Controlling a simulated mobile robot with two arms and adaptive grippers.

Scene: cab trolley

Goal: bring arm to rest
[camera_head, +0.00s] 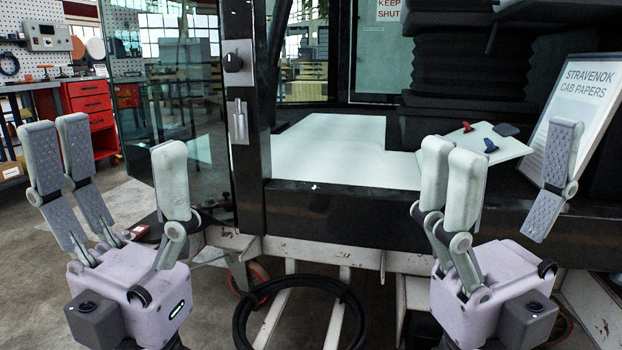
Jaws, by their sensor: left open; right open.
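My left gripper (122,185) stands upright at the lower left with its fingers spread wide and nothing between them. It is in front of the glass door and the cab's left post. My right gripper (508,192) stands upright at the lower right, also spread open and empty. Its fingers overlap the cab's dark sill and part of the white board in the picture. Both arms below the grippers are mostly out of view.
The cab (340,215) has a dark sill and a pale floor (340,150). A white board (510,148) holds small red and blue items. A sign reading "STRAVENOK CAB PAPERS" (585,95) leans at right. A black hose (300,283) loops below. A red drawer cabinet (90,105) stands far left.

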